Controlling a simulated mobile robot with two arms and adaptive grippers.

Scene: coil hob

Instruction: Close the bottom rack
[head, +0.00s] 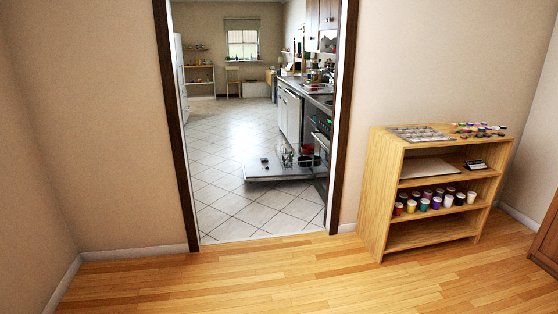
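Through the doorway, the dishwasher door (258,172) lies folded down low over the kitchen floor. A small rack (287,156) with items in it stands above the open door, close to the counter front. It looks like the pulled-out bottom rack, but it is small and far off. How far it is out, and the inside of the dishwasher, cannot be made out. Neither of my grippers is in view.
A dark-framed doorway (345,110) stands between me and the kitchen. Clear wood floor (230,275) lies in front, with clear tiles (215,150) beyond. A wooden shelf (383,190) with paint pots stands right of the doorway. A counter (322,102) lines the kitchen's right side.

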